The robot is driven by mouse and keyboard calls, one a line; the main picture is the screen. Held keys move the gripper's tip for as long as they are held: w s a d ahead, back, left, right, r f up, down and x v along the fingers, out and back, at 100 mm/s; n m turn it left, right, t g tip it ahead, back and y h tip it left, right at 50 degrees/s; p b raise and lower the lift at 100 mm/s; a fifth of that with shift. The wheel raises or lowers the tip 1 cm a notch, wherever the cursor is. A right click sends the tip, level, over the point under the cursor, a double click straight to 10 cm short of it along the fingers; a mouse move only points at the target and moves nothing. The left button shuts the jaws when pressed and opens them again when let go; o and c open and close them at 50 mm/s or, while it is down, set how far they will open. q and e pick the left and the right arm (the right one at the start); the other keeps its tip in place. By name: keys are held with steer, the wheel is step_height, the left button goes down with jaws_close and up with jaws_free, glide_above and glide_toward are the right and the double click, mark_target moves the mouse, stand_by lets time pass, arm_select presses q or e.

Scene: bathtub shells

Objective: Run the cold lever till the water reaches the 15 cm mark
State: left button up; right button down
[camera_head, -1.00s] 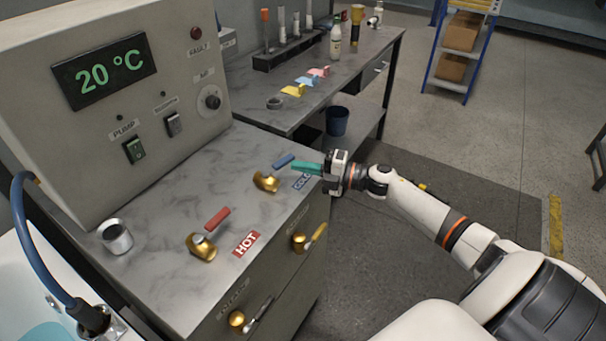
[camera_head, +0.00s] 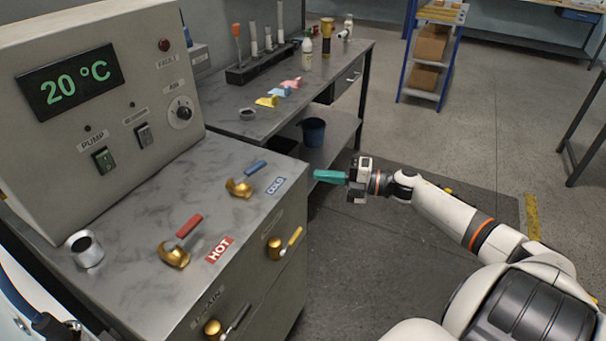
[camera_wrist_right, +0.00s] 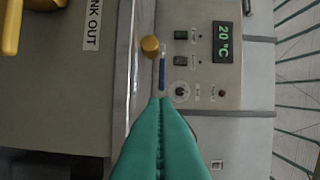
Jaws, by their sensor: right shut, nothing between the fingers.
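The cold lever (camera_head: 248,170) has a blue handle on a brass body and stands on the grey cabinet top, beside a blue COLD label. It also shows in the right wrist view (camera_wrist_right: 162,70), just beyond my fingertips. My right gripper (camera_head: 318,176) has teal fingers. It is shut and empty, off the cabinet's right side and apart from the lever. The right wrist view also shows its fingers (camera_wrist_right: 161,104) pressed together. The hot lever (camera_head: 186,229) has a red handle, nearer on the same top. My left gripper is not in view. The water and the 15 cm mark are not visible.
A control panel (camera_head: 150,70) reading 20 °C stands behind the levers. Yellow-handled and dark-handled brass valves (camera_head: 284,243) project from the front. A workbench (camera_head: 330,75) stands behind. Floor is open to the right.

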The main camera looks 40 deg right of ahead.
steer(key=a+r+n+h+p, duration=0.2)
steer(key=a+n+h+p, duration=0.2)
steer(key=n+p, duration=0.15)
steer(key=n+h+p, duration=0.4)
steer(key=n+p, duration=0.2)
steer(key=n, duration=0.1)
glide_toward(263, 165)
steer(key=shift+m, duration=0.25)
steer(key=p+x, duration=0.1)
steer(key=x, duration=0.1)
steer(key=p+x, duration=0.1)
steer(key=x, duration=0.1)
steer(key=a+p+x, duration=0.1)
steer(key=x, duration=0.2)
steer(key=shift+s+f, duration=0.25)
steer(key=shift+w+d, duration=0.25)
steer(key=shift+w, duration=0.65)
